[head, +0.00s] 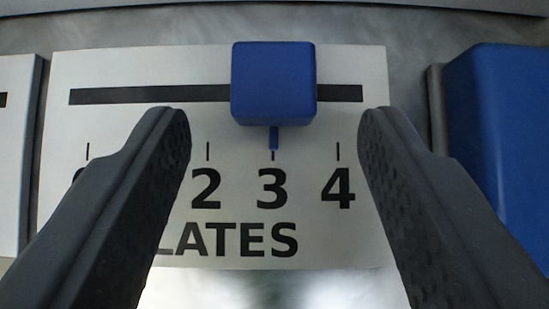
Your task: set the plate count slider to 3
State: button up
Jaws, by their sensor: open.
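The plate count slider is a blue square knob (273,84) on a black horizontal slot (150,95) in a white panel (345,65). A small blue pointer (273,138) under the knob lines up with the tick above the 3 (272,189). The numbers 2 and 4 (338,189) show to either side, and the lettering below is partly hidden by the left finger. My gripper (276,125) is open. Its two dark fingers stand left and right of the knob, with a clear gap on each side and no contact visible.
A large blue block (503,140) stands to the right of the panel, near the right finger. Another white panel (17,150) is at the left edge. The grey wall surface shows around the panels.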

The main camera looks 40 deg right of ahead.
jog(key=v, duration=1.1)
jog(key=shift+r, duration=0.2)
jog(key=shift+s, duration=0.1)
jog(key=s+a+r+n+t+y, duration=0.1)
jog(key=s+r, duration=0.6)
jog(key=r, duration=0.7)
jog(key=s+a+r+n+t+y, duration=0.2)
jog(key=s+a+r, duration=0.4)
jog(key=r, duration=0.9)
jog(key=s+a+r+n+t+y, duration=0.2)
jog(key=s+r, duration=0.6)
jog(key=r, duration=0.6)
jog(key=a+n+t, duration=0.1)
jog(key=t, duration=0.1)
jog(key=shift+a+r+n+t, duration=0.3)
jog(key=shift+a+r+t, duration=0.1)
